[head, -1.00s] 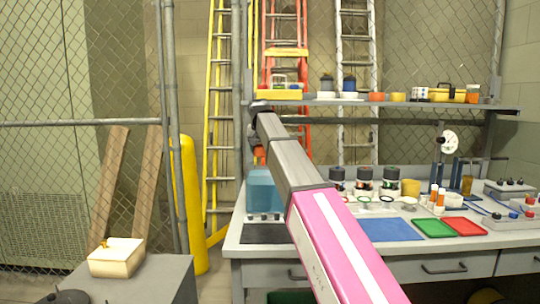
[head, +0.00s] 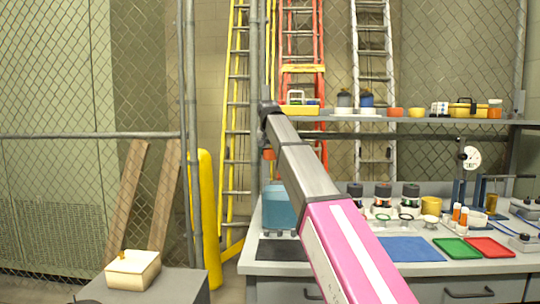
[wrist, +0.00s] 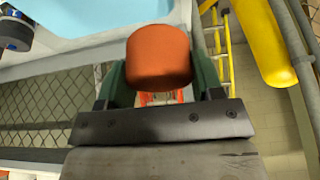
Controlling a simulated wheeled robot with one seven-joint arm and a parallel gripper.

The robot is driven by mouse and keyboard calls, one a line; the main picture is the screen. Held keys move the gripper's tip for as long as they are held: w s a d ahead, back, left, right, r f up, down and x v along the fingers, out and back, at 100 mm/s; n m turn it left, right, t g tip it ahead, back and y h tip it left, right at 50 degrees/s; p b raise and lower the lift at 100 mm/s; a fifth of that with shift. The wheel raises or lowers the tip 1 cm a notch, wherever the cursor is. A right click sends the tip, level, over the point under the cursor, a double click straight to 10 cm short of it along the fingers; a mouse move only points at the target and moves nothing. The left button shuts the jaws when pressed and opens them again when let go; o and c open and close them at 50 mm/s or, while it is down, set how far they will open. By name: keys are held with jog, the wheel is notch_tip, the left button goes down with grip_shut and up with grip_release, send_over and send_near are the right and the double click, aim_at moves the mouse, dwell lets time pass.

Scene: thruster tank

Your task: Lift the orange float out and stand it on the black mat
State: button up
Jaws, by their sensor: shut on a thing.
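The orange float (wrist: 158,55) is a short rounded cylinder, held between the two green fingers of my gripper (wrist: 160,68) in the wrist view. In the head view the float (head: 268,154) shows small below my wrist, above the blue tank (head: 278,209) with a visible gap. The tank also fills the upper part of the wrist view (wrist: 95,16), with its light rim behind the float. The black mat (head: 282,250) lies bare on the bench in front of the tank. My arm hides part of the mat's right side.
A blue mat (head: 411,249), a green tray (head: 457,248) and a red tray (head: 490,247) lie to the right on the bench. Several dark-topped jars (head: 383,195) stand behind them. A shelf (head: 420,119) runs above. A yellow post (head: 206,215) stands left of the bench.

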jog(key=shift+r, duration=3.35)
